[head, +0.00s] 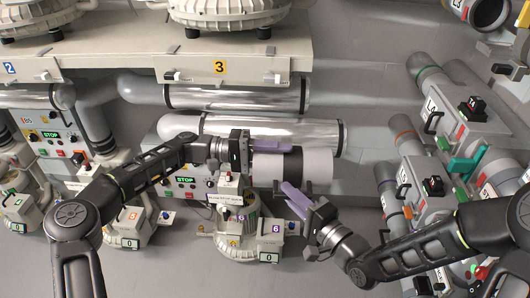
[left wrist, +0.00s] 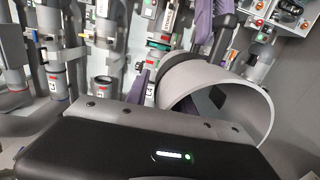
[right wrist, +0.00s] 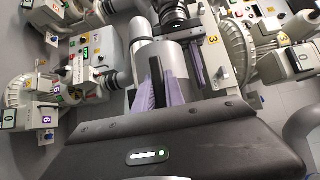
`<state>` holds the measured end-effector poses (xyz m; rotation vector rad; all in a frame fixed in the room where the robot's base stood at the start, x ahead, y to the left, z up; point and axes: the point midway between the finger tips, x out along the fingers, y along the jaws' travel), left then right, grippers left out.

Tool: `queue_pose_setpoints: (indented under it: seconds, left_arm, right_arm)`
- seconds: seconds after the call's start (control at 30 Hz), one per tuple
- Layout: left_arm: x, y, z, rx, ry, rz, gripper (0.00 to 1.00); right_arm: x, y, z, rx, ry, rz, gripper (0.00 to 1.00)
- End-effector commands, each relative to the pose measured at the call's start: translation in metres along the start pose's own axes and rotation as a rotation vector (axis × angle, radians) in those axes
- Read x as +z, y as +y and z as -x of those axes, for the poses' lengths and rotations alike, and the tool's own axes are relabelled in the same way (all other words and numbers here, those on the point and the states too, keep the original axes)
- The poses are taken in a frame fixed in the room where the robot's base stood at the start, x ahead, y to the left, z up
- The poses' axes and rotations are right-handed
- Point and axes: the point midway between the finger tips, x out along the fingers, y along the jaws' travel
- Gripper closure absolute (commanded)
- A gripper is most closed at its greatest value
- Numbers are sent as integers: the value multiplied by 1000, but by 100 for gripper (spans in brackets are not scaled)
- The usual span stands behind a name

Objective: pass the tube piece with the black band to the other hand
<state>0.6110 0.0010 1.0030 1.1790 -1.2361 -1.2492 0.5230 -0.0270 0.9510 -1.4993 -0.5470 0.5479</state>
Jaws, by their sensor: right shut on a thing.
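The tube piece (head: 315,165) is a short, wide, pale grey cylinder, held in the air in the middle of the head view. Its open end (left wrist: 262,100) shows in the left wrist view, with a dark part inside the rim. My left gripper (head: 290,149) comes from the left, with a purple finger along the tube's upper edge. Its other finger is mostly hidden, so its grip is unclear.
Behind stand shiny horizontal pipes (head: 240,97) and a pale shelf (head: 130,62) with blower machines. A blower (head: 238,240) with number labels sits below the tube piece. Grey tube stations with a green handle (head: 466,163) stand at the right.

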Motion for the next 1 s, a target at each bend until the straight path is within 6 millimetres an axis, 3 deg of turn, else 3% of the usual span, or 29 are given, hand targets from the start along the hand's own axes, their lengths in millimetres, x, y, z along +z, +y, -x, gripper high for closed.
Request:
queue_pose_setpoints:
  seconds: [0.37, 0.7, 1.0]
  left_arm:
    - [0, 0, -5, 0, -1, 0, 72]
    - [0, 0, -5, 0, 0, 0, 99]
    - [0, 0, -5, 0, 0, 0, 100]
  right_arm:
    - [0, -1, 0, -3, 0, 2, 100]
    - [0, -1, 0, -3, 0, 2, 100]
    - [0, -1, 0, -3, 0, 2, 100]
